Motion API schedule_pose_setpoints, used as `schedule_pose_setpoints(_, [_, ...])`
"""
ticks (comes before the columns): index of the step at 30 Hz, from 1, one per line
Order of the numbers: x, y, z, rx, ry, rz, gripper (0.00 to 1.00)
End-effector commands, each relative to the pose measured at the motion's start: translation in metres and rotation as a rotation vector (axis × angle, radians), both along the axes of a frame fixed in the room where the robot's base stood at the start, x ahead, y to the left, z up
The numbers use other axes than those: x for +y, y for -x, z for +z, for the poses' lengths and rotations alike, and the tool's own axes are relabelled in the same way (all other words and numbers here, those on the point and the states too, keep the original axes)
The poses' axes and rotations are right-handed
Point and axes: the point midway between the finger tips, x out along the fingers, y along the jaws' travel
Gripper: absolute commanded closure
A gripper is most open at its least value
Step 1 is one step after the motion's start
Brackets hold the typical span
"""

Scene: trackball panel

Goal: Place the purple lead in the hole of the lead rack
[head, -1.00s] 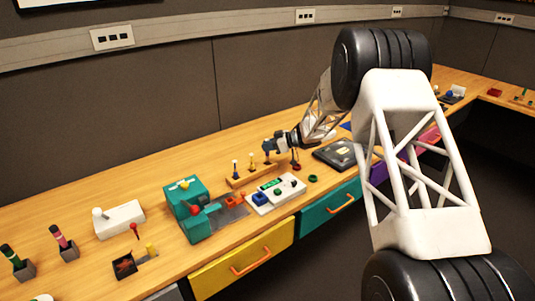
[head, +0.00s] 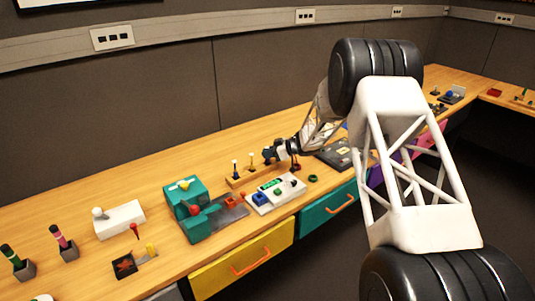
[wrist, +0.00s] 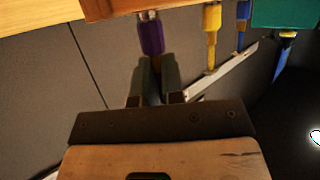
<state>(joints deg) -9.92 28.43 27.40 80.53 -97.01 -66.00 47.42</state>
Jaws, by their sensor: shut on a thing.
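My gripper (wrist: 152,72) is shut on the purple lead (wrist: 151,38), which shows between the fingertips in the wrist view. The lead's far end meets the edge of the orange-brown wooden lead rack (wrist: 108,8) in that picture; I cannot tell whether it is inside a hole. In the head view my gripper (head: 269,156) is at the right end of the lead rack (head: 238,182), and the purple lead cannot be made out clearly there. A yellow lead (head: 252,161) and a blue lead with a pale top (head: 235,168) stand upright in the rack.
A pale panel with a green display (head: 272,184) lies just in front of the rack. A teal box (head: 186,197) stands to the left and a dark flat panel (head: 338,155) to the right. A green ring (head: 313,178) lies near the front edge.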

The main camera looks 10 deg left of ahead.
Motion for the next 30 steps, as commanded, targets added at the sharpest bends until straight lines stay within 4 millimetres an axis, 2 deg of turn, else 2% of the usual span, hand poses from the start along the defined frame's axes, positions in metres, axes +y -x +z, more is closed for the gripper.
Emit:
schedule_pose_setpoints(2, [0.000, 0.000, -0.002, 0.001, 0.000, 0.000, 1.00])
schedule_pose_setpoints(3, [0.000, 0.000, -0.003, 0.001, 0.000, 0.000, 0.90])
schedule_pose_setpoints(8, [0.000, 0.000, -0.002, 0.000, 0.000, 0.000, 0.66])
schedule_pose_setpoints(21, [-0.001, 0.000, 0.002, 0.000, 0.000, 0.000, 0.66])
schedule_pose_setpoints(30, [-0.029, 0.001, 0.013, -0.001, -0.001, -0.002, 0.66])
